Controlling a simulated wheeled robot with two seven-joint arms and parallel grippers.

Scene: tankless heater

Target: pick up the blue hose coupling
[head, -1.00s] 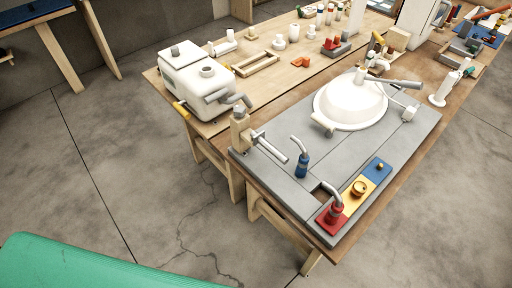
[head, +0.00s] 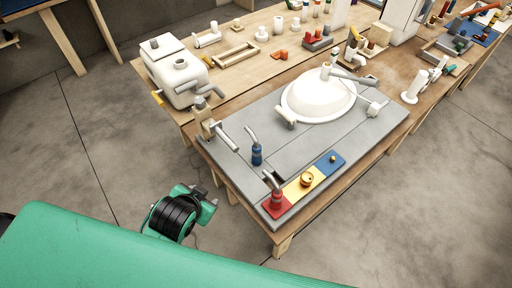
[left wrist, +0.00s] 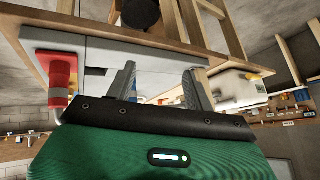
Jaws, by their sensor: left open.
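The blue hose coupling (head: 257,155) stands upright on the grey counter panel (head: 226,172) in the head view, with a grey bent tube rising from its top. My right gripper is not in view.
A red coupling (head: 276,198) stands on the red end of a red, yellow and blue strip (head: 318,175). A tap-like fitting (head: 208,128) stands at the panel's left corner. A white basin (head: 318,98) lies behind. Bare floor surrounds the bench's near side.

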